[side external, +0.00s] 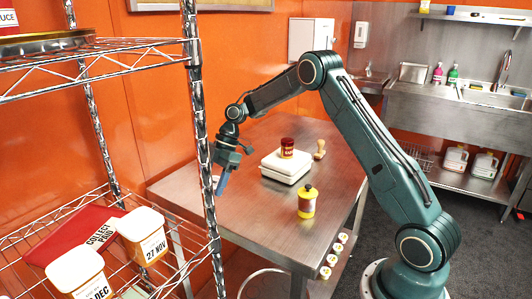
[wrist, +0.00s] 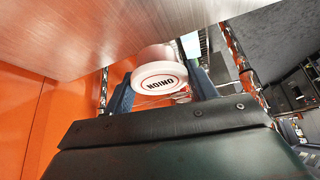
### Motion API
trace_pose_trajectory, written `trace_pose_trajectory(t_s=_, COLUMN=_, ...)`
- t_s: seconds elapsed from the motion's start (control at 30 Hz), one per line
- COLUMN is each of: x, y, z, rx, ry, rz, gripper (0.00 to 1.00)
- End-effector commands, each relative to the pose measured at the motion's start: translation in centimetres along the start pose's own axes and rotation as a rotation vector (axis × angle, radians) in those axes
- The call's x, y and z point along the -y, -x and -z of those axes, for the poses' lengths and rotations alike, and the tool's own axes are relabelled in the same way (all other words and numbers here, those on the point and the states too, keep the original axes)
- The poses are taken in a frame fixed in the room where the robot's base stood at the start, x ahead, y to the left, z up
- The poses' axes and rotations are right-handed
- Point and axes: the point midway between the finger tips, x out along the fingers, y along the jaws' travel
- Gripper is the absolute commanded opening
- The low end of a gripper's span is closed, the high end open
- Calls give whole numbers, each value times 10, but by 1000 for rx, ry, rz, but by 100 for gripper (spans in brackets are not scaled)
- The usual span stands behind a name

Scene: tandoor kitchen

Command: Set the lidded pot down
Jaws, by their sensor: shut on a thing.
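The lidded pot has a pale round lid (wrist: 160,83) printed "ONION", seen in the wrist view between two blue fingers; a pinkish body shows behind it. My gripper (side external: 222,183) is shut on this pot near the left end of the steel table (side external: 255,215). It also shows in the wrist view (wrist: 162,92), where the pot appears upside down with the picture. In the side view the pot is not clearly seen, hidden around the shelf post. I cannot tell whether its base touches anything.
A wire rack (side external: 205,150) with tubs (side external: 143,235) stands at left. The table's left part looks clear.

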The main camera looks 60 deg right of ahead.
Motion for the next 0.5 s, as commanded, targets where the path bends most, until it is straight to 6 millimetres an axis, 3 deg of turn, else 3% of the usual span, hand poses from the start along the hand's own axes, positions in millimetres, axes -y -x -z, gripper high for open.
trace_pose_trajectory(t_s=0.13, x=0, y=-14, z=-8, rx=0, ry=-1, rz=1, gripper=34)
trace_pose_trajectory(t_s=0.5, x=0, y=-22, z=-13, rx=0, ry=0, rz=1, gripper=34)
